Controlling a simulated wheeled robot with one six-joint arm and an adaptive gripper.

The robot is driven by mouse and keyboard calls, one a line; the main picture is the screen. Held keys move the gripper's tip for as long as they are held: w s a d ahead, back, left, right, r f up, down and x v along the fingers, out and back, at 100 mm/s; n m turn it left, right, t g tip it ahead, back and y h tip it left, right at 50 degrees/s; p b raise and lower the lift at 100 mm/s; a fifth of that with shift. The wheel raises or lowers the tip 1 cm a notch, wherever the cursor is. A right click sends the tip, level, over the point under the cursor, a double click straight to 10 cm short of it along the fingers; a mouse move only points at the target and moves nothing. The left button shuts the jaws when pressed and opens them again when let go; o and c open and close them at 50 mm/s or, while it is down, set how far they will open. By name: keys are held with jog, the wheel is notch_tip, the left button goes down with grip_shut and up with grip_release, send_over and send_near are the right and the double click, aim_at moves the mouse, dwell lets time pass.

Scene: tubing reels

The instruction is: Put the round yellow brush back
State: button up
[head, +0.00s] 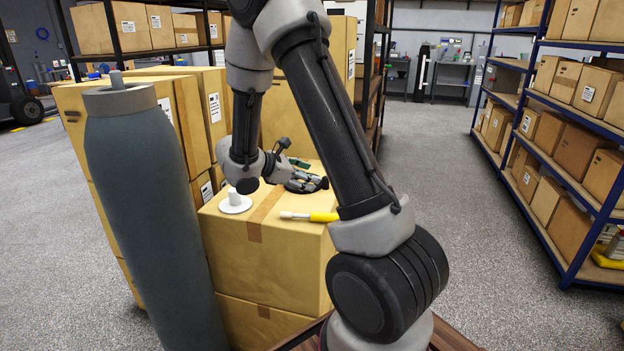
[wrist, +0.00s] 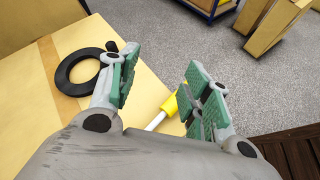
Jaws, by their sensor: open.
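The yellow brush (head: 322,216) lies on the top cardboard box (head: 265,255) near its front right edge, its white end pointing left. In the wrist view, the yellow part (wrist: 172,104) shows between the fingers, close to the right one, with part of it hidden by that finger. My gripper (wrist: 160,68) is open and empty, with green pads. In the head view my gripper (head: 296,165) is above the box top, farther back than the brush. A white piece with a round flat base and a short upright post (head: 235,202) stands at the box's left side.
A black ring (wrist: 72,72) lies flat on the box beside the left finger. A tall grey cylinder (head: 145,200) stands at the left front. Stacked boxes (head: 190,110) are behind it. Blue shelving (head: 535,150) is at the right, with clear grey floor before it.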

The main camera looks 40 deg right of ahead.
jog(key=v, duration=0.8)
jog(key=s+d+r+m+g+y, duration=0.1)
jog(key=s+r+m+y, duration=0.25)
jog(key=s, duration=0.35)
jog(key=s+d+r+m+y, duration=0.1)
jog(key=s+r+m+y, duration=0.2)
jog(key=s+r+m, duration=0.3)
jog(key=s+a+r+m+t+y, duration=0.2)
jog(key=s+a+m+t+y, duration=0.3)
jog(key=s, duration=0.7)
jog(key=shift+s+a+r+y, duration=0.15)
jog(key=shift+s+a+y, duration=0.05)
jog(key=shift+a+y, duration=0.2)
jog(key=shift+o, duration=0.4)
